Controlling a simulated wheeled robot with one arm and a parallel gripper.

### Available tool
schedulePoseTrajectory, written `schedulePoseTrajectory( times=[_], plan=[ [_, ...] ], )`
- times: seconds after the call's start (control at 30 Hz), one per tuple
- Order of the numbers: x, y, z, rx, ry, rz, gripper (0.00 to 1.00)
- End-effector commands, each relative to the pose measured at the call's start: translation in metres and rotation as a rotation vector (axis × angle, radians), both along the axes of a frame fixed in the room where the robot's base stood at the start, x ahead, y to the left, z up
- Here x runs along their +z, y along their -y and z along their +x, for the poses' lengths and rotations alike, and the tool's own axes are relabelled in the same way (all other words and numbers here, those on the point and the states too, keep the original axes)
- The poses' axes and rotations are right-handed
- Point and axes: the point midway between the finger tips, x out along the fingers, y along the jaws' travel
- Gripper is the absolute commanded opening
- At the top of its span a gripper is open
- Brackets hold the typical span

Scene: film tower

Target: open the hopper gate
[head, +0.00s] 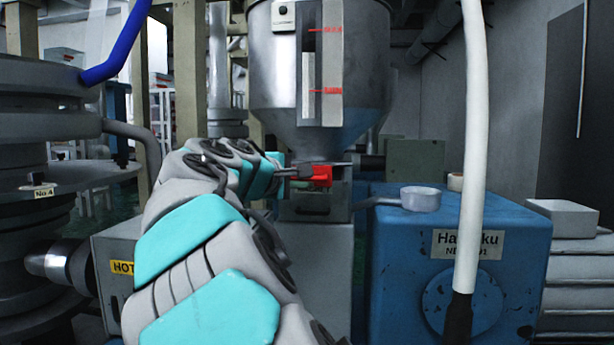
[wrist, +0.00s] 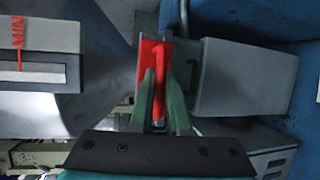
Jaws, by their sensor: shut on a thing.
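The hopper (head: 290,110) is a grey metal vessel with a cone bottom, above a grey throat block (head: 318,210). The gate's red handle (head: 322,176) shows at the foot of the cone. My gripper (head: 306,176) reaches it from the left and is shut on it. In the wrist view the red handle (wrist: 158,62) stands between the two green fingers of my gripper (wrist: 160,85), which close on its lower part. The fingers hide part of the handle. I cannot tell how far the gate plate is drawn out.
A blue machine (head: 480,240) with a metal cup (head: 420,198) on top stands right of the throat. A white hose (head: 470,130) hangs in front of it. A dark flanged column (head: 50,150) and a box marked HOT (head: 122,267) stand on the left.

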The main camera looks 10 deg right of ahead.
Motion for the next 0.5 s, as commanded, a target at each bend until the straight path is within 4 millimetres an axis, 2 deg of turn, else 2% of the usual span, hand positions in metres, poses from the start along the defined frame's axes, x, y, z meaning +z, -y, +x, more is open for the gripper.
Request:
schedulePoseTrajectory(
  times=[0.13,0.43,0.47,0.5],
  plan=[
    [0.0006,-0.0030,-0.0084,0.001,0.001,0.000,0.00],
    [0.0001,-0.0029,-0.0086,0.001,0.001,0.001,0.00],
    [0.0001,-0.0029,-0.0085,0.001,0.001,0.001,0.17],
    [0.0002,-0.0029,-0.0085,0.001,0.001,0.001,0.22]
  ],
)
